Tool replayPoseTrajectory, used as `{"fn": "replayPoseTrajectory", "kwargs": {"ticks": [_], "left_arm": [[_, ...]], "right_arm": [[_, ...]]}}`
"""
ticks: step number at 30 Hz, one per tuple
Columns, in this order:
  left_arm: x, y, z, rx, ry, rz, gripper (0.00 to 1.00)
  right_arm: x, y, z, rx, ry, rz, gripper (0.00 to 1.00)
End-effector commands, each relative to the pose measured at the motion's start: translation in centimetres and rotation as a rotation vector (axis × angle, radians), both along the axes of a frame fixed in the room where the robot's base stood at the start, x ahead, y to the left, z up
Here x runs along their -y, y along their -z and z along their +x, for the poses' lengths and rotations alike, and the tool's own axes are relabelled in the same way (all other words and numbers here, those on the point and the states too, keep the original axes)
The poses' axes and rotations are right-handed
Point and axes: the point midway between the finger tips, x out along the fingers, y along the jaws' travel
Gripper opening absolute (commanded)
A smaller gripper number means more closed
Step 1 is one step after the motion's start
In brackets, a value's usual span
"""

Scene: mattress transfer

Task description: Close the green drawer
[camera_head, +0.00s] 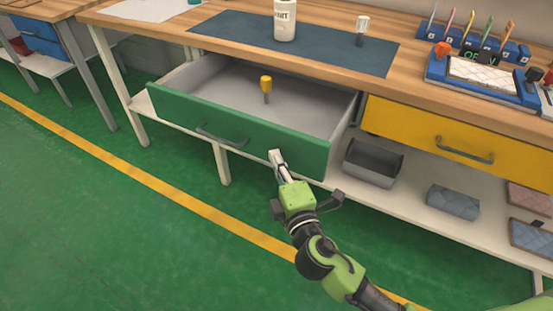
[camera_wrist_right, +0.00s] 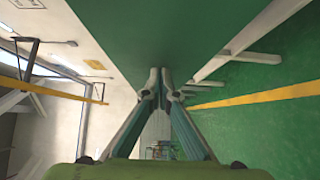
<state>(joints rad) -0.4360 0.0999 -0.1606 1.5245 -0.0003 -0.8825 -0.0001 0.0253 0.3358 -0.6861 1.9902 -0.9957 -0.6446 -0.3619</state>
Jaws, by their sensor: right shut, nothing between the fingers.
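The green drawer (camera_head: 240,134) is pulled open from under the wooden workbench in the head view. Its dark handle (camera_head: 221,138) is on the front panel. A yellow-topped tool (camera_head: 266,88) stands in its grey interior. My right gripper (camera_head: 276,157) is shut and empty, right at the drawer's front, to the right of the handle. I cannot tell whether it touches the panel. In the right wrist view the fingertips (camera_wrist_right: 160,86) are together below a broad green surface (camera_wrist_right: 160,30), which looks like the drawer front. My left gripper is not in view.
A yellow drawer (camera_head: 450,138) is shut on the right. The lower shelf holds a grey bin (camera_head: 373,163) and several blocks. On the bench are a dark mat (camera_head: 310,48), a white bottle (camera_head: 285,20) and a blue tray (camera_head: 480,80). The green floor in front is clear.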

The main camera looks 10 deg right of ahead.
Motion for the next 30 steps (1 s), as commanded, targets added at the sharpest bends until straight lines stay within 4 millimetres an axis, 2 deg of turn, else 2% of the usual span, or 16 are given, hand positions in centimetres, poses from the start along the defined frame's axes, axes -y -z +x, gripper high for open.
{"fn": "replayPoseTrajectory", "kwargs": {"ticks": [5,11,30], "left_arm": [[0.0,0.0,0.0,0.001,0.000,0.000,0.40],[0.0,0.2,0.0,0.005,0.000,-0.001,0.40],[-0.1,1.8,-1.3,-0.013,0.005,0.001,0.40]], "right_arm": [[0.2,0.0,0.3,0.000,0.001,-0.001,0.00],[1.3,-0.1,1.7,0.002,0.003,-0.002,0.00],[8.2,-0.1,11.2,0.003,0.004,-0.002,0.00]]}}
